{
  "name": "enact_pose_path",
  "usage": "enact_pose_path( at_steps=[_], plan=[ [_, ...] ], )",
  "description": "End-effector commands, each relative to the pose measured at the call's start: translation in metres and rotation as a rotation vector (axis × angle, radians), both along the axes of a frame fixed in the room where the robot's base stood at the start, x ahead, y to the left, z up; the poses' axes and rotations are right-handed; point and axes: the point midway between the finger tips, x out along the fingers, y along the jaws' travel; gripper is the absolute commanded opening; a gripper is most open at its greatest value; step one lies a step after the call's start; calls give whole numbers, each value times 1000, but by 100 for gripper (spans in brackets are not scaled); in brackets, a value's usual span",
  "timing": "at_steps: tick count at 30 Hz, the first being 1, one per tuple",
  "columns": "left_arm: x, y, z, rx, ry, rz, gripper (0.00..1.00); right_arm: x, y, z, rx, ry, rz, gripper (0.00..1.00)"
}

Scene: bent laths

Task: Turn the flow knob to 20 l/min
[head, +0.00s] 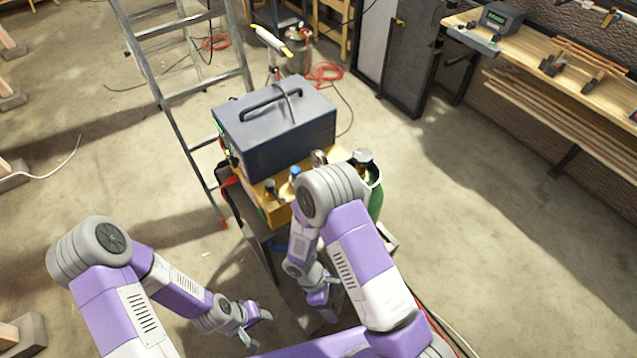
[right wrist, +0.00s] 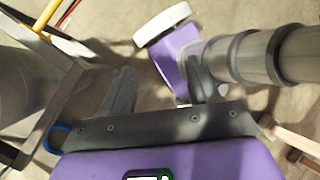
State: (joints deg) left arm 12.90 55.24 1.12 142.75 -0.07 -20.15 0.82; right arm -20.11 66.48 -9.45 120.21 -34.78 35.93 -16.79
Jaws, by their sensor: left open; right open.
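I cannot make out the flow knob or its scale in either view. A green gas bottle (head: 375,200) with a grey top stands at the right of the welding cart, partly behind my right arm. A small metallic fitting (head: 319,158) shows beside it, too small to read. My right gripper (head: 327,303) is low in front of the cart, partly covered by my arm. In the right wrist view its fingers (right wrist: 160,92) are apart with nothing held between them. My left gripper (head: 256,328) is open and empty above the floor, left of the right one.
A dark welding machine (head: 277,130) with a handle sits on the cart's yellow shelf (head: 272,212). An aluminium ladder (head: 165,100) stands close behind it to the left. A workbench (head: 560,60) runs along the right wall. The floor between cart and bench is clear.

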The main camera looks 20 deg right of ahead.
Motion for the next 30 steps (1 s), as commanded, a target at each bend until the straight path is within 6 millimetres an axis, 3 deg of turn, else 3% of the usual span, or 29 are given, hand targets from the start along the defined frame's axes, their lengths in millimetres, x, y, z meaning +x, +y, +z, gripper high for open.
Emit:
enact_pose_path(
  at_steps=[1,3,6,10,12,15,20,30],
  plan=[
    [0,0,15,0,0,0,43,20,-7,23,-92,8,180,61],
    [0,0,25,0,0,-1,43,51,-18,53,-243,21,406,61],
    [0,0,38,0,-1,-1,43,99,-17,105,-482,18,673,61],
    [0,0,51,0,-1,0,43,150,7,177,-780,-16,902,61],
    [0,0,56,0,-1,0,43,166,24,208,-910,-38,971,61],
    [0,0,59,0,-1,0,43,179,43,240,-1039,-63,1023,61],
    [0,0,62,0,-1,0,43,187,48,258,-1116,-78,1046,61],
    [0,0,73,0,-1,-1,43,208,1,259,-1116,-77,1043,61]
  ],
)
